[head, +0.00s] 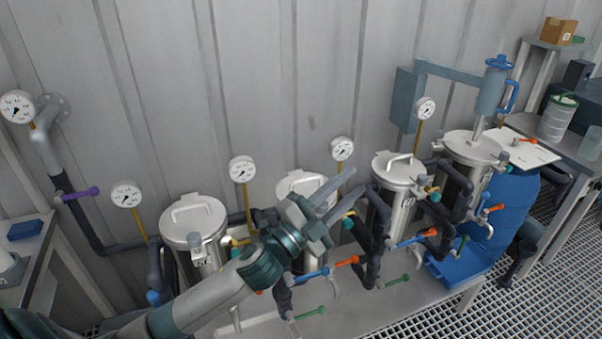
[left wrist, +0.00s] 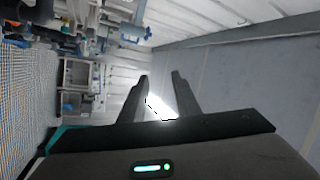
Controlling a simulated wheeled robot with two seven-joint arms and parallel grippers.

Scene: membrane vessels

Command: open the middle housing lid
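Several steel vessels with round lids stand in a row. The second vessel from the left (head: 291,182) is partly hidden behind my left gripper (head: 357,180); its lid shows only in part. The third vessel (head: 388,168) has its lid shut, with a bar handle on top. The leftmost vessel (head: 188,217) and the rightmost vessel (head: 460,143) also have their lids on. My left gripper is above and in front of the row, its fingers apart. In the left wrist view, its fingers (left wrist: 161,76) stand apart, with an unclear bright white shape between them. My right gripper is not visible.
Gauges on yellow stems (head: 242,169) rise behind the vessels. Dark pipes and coloured valve handles (head: 347,261) crowd the front. The corrugated wall is close behind.

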